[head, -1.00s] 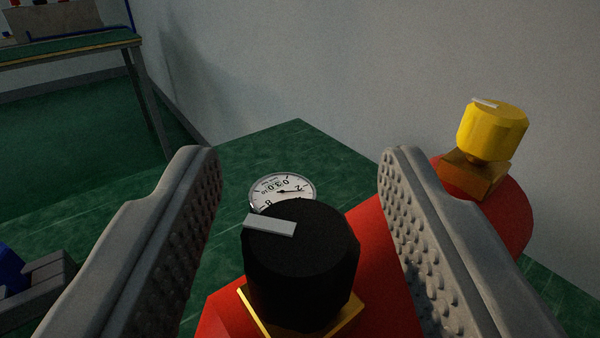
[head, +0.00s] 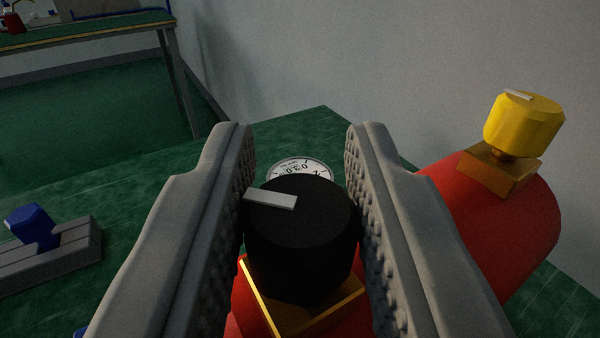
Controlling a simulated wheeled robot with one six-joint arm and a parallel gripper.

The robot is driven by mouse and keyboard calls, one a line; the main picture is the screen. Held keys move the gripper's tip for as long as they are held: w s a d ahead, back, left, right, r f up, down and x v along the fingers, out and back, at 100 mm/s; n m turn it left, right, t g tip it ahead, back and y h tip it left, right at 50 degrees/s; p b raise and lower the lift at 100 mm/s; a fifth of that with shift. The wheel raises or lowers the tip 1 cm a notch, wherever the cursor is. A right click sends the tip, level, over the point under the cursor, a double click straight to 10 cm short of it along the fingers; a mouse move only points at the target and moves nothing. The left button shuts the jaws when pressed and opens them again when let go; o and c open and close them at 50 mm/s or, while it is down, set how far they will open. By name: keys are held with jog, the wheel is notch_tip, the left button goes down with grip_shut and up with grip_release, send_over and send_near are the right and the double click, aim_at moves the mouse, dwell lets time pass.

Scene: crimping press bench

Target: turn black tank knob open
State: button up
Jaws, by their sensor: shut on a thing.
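The black tank knob (head: 305,240) stands on a brass block (head: 290,318) on the red tank (head: 450,215). A light grey marker bar on the knob's top points to the left, slightly tilted. My gripper (head: 302,205) is shut on the knob, with one textured finger against each side. The lower part of the tank near the knob is partly hidden by the fingers.
A yellow knob (head: 524,121) stands on another brass block at the tank's right end. A round white gauge (head: 300,168) is just behind the black knob, partly hidden. A grey fixture (head: 60,255) with a blue part lies at left on the green bench. A grey wall is behind.

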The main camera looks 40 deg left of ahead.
jog(key=shift+n+g+y, duration=1.7)
jog(key=shift+g+y, duration=0.2)
jog(key=shift+n+g+y, duration=0.6)
jog(key=shift+n+g, duration=0.1)
jog(key=shift+g, duration=0.2)
jog(key=o, duration=1)
jog(key=shift+c, duration=0.2)
jog(key=shift+d, duration=0.1)
jog(key=v, duration=1.7)
jog(key=shift+s, duration=0.15)
